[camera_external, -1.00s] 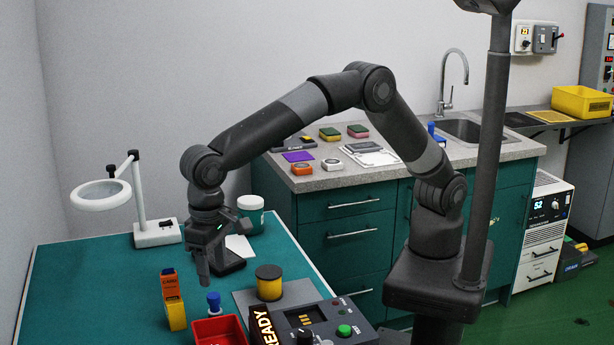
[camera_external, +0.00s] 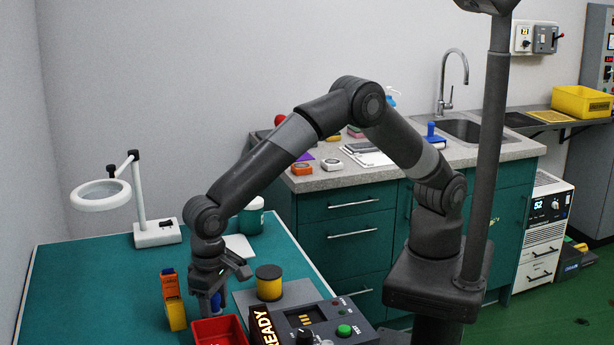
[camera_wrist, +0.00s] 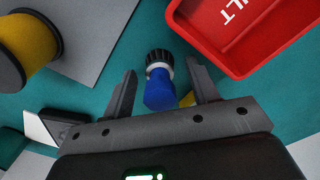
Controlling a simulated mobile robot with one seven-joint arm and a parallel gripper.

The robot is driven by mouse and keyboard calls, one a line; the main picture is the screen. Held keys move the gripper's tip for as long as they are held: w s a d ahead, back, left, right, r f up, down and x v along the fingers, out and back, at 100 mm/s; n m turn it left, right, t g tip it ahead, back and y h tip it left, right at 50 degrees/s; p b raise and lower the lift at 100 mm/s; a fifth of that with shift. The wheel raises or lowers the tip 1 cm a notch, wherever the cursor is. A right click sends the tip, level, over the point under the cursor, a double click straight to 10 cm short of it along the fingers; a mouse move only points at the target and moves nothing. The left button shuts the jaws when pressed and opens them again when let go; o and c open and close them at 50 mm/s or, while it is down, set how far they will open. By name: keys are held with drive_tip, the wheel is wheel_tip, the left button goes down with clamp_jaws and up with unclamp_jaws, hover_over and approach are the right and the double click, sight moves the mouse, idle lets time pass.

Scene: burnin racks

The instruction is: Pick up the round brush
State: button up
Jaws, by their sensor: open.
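The round brush (camera_wrist: 160,88) has a blue handle, a pale collar and dark bristles. In the wrist view it lies between the two fingers of my gripper (camera_wrist: 161,72), with a gap on each side. In the external view my gripper (camera_external: 208,300) is low over the green table, and the brush's blue handle (camera_external: 216,301) shows partly behind the fingers. My gripper is open and holds nothing.
A red bin (camera_external: 220,332) stands right beside the brush. An orange and yellow box stack (camera_external: 174,312) is close on the left. A yellow spool (camera_external: 269,284) on a grey mat and a control box (camera_external: 318,325) stand to the right.

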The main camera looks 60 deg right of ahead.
drive_tip(key=shift+c, duration=0.2)
drive_tip(key=c, duration=1)
drive_tip(key=shift+r, duration=0.1)
